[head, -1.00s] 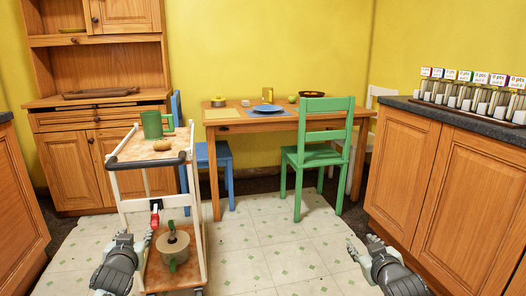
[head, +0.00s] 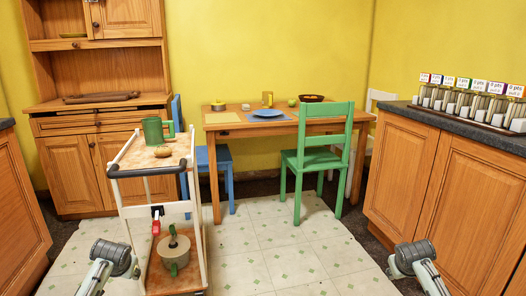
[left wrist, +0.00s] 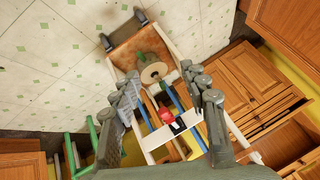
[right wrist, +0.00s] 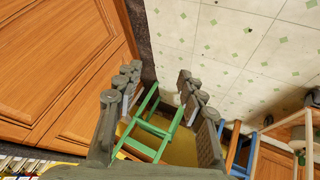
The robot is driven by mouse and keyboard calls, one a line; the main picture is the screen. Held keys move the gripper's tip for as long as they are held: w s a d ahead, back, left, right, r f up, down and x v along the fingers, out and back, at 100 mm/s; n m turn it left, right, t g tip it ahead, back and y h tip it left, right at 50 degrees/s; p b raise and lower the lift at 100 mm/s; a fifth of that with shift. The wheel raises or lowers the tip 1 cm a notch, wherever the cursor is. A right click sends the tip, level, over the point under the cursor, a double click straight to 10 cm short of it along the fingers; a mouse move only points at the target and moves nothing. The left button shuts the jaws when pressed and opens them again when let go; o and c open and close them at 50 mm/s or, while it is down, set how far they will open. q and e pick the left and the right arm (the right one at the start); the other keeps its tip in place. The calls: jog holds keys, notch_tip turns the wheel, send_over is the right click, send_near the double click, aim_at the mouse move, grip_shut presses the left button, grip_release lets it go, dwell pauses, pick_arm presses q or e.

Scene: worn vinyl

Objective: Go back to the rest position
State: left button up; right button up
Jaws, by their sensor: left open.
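My left gripper (left wrist: 164,85) is open in the left wrist view, its two rows of grey fingers spread apart with nothing between them touching. My right gripper (right wrist: 157,78) is open and empty in the right wrist view. In the head view my left arm end (head: 108,262) is at the lower left, in front of the trolley, and my right arm end (head: 412,260) is at the lower right, near the counter. The fingers do not show clearly in the head view.
A white-framed trolley (head: 188,165) stands close at left, with a green mug (head: 154,131) on top and a pot (head: 174,252) below. A wooden counter (head: 440,180) is at right. A green chair (head: 318,160) and table (head: 230,123) are behind. The floor between is clear.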

pick_arm(q)
jog(key=s+d+f+g+h, duration=0.1)
jog(key=s+d+f, duration=0.2)
jog(key=s+f, duration=0.4)
jog(key=s+d+f+g, duration=0.1)
jog(key=s+d+f, duration=0.35)
jog(key=s, duration=0.45)
pick_arm(e)
jog(key=s+a+f+g+y, duration=0.1)
jog(key=s+a+f, duration=0.2)
jog(key=s+f, duration=0.4)
jog(key=s+a+f+g, duration=0.1)
jog(key=s+a+f, duration=0.35)
jog(key=s, duration=0.45)
pick_arm(q)
jog(key=s+d+f, duration=0.2)
jog(key=s, duration=0.7)
jog(key=s+d+f+m+g+h, duration=0.1)
jog(key=s+d+f, duration=0.1)
jog(key=s, duration=0.8)
jog(key=shift+s+d+g+h, duration=0.3)
pick_arm(e)
jog(key=s+a+f, duration=0.2)
jog(key=s, duration=0.7)
jog(key=s+a+f+n+g+y, duration=0.1)
jog(key=s+a+f, duration=0.1)
jog(key=s, duration=0.8)
jog(key=shift+s+a+g+y, duration=0.3)
jog(key=shift+a, duration=0.05)
